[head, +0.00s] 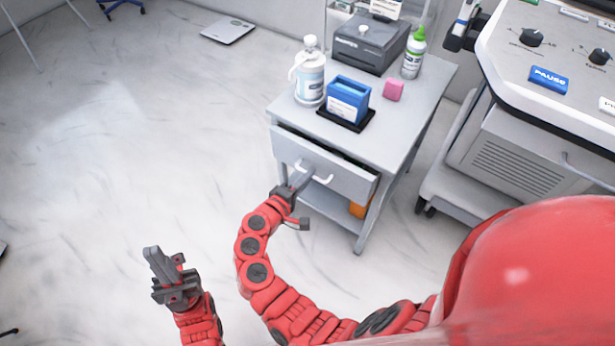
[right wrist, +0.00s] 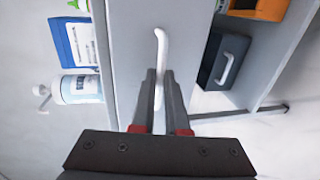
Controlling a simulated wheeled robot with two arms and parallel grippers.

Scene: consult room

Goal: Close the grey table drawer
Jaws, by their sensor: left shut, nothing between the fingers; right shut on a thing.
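The grey table drawer (head: 345,182) is in the small grey table (head: 400,125) in the head view. It stands slightly open, with a dark gap under the tabletop. My right gripper (head: 302,183) is at the drawer front, shut on its white handle (head: 322,178). In the right wrist view, the fingers (right wrist: 160,75) close around the handle (right wrist: 161,45) in front of the drawer front (right wrist: 132,60). My left gripper (head: 152,252) is shut and empty, over open floor to the left of the table.
On the tabletop are a white bottle (head: 310,75), a blue box (head: 348,98) on a dark tray, a pink block (head: 393,90), a green-capped bottle (head: 414,55) and a grey device (head: 368,42). A wheeled machine (head: 530,135) stands to the right. The left floor is mostly clear.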

